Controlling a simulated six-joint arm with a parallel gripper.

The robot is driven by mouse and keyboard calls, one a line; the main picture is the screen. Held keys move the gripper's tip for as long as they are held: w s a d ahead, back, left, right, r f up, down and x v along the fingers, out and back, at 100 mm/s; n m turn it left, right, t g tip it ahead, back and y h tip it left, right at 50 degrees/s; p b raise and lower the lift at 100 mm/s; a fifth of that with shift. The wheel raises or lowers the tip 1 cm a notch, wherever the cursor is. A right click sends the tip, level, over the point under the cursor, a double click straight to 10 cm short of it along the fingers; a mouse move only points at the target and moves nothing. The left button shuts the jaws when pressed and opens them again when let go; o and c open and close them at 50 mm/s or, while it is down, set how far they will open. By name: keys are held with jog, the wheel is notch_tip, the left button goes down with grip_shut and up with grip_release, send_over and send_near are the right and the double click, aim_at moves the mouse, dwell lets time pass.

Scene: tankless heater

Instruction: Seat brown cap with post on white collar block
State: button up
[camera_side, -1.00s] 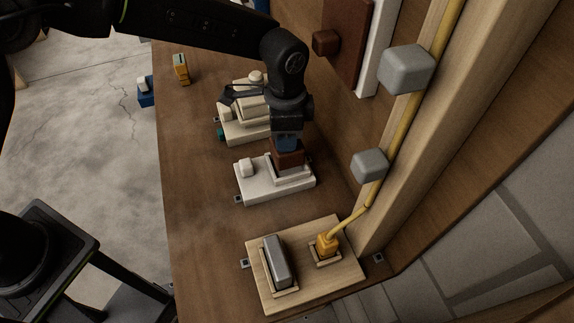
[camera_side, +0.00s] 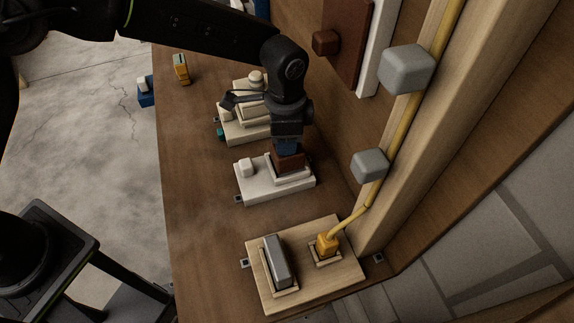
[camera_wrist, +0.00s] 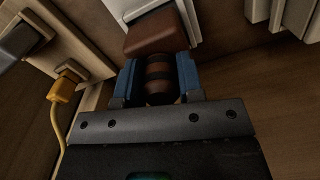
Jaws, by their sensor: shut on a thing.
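The brown cap (camera_side: 290,162) sits at the white collar block (camera_side: 252,188), inside or on its raised collar; I cannot tell whether it is fully down. In the wrist view the brown cap (camera_wrist: 156,32) shows with its round, dark-banded post (camera_wrist: 159,80) between the blue finger pads. My gripper (camera_side: 287,146) points down above the block and is shut on the post. In the wrist view my gripper (camera_wrist: 158,82) covers part of the cap and block. The white block (camera_wrist: 125,8) shows behind the cap there.
A wooden board (camera_side: 325,285) with a grey bar (camera_side: 276,260) and a yellow plug (camera_side: 326,244) lies in front. A cream block assembly (camera_side: 240,128) stands behind. Grey blocks (camera_side: 370,166) and a yellow pipe run along the wall at right.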

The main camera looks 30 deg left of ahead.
jog(key=shift+f, duration=1.25)
dwell(1.0)
jog(key=o, duration=1.2)
jog(key=shift+r, duration=3.8)
jog(key=shift+a, duration=0.1)
jog(key=s+a+r+n+t, duration=0.1)
jog(key=s+a+r+n, duration=0.15)
jog(key=a+r, duration=0.55)
jog(key=s+a+r+n+t, duration=0.3)
jog(key=s+a+r+n, duration=0.3)
jog(key=s+a, duration=0.55)
jog(key=s+a+n, duration=0.1)
jog(key=s+a, duration=0.1)
jog(key=s+a+f+n+t, duration=0.1)
jog(key=s, duration=0.2)
jog(key=s+a+f+n, duration=0.1)
jog(key=s+a, duration=0.1)
jog(key=shift+s+a+n+t, duration=0.15)
jog(key=shift+a+n+t, duration=0.1)
jog(key=shift+a+t, duration=0.1)
